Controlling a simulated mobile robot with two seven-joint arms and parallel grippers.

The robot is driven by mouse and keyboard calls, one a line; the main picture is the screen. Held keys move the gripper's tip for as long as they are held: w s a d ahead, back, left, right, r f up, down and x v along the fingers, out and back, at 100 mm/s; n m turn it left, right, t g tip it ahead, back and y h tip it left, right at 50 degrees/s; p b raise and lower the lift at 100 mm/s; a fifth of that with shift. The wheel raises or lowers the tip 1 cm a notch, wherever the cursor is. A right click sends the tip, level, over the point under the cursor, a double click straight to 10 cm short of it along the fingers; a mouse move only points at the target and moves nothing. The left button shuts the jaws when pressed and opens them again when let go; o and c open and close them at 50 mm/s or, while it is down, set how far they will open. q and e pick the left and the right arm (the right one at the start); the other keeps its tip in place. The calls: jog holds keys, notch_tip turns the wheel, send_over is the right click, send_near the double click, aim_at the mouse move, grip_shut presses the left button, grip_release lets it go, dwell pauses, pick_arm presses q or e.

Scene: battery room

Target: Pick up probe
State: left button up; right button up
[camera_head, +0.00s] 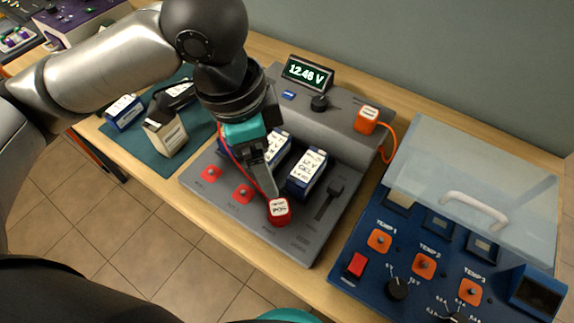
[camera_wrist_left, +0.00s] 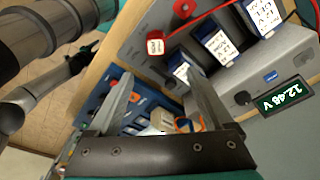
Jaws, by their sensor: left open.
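A red probe (camera_head: 279,211) with a white label reading POS stands at the front of the grey battery tester (camera_head: 310,233). A red cable runs up from it past my left gripper. The red probe also shows in the left wrist view (camera_wrist_left: 155,46). An orange probe (camera_head: 367,119) with a white label and orange cable sits at the tester's back right. My left gripper (camera_head: 270,184) points down over the tester, close behind the red probe in the picture. In the left wrist view its two fingers (camera_wrist_left: 158,74) are apart with nothing held between them.
Blue-and-white batteries (camera_head: 307,174) stand on the tester beside the gripper. A blue panel (camera_head: 375,265) with a clear lid (camera_head: 475,160) stands at right. A teal mat (camera_head: 140,142) at left holds more batteries.

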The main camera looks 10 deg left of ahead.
pick_arm(q)
jog(key=b, duration=0.4)
send_near(279, 207)
jog(key=f, duration=0.3)
jog(key=w+f, duration=0.1)
jog(key=f, duration=0.1)
jog(key=shift+d+f, duration=0.15)
jog(key=shift+d, duration=0.15)
jog(key=f, duration=0.1)
jog(key=f+b, duration=0.1)
jog(key=f, duration=0.1)
jog(key=f+b, duration=0.1)
jog(key=f, duration=0.1)
jog(key=shift+s+d+f, duration=0.15)
jog(key=shift+s+d, duration=0.05)
jog(key=shift+d, duration=0.2)
grip_shut()
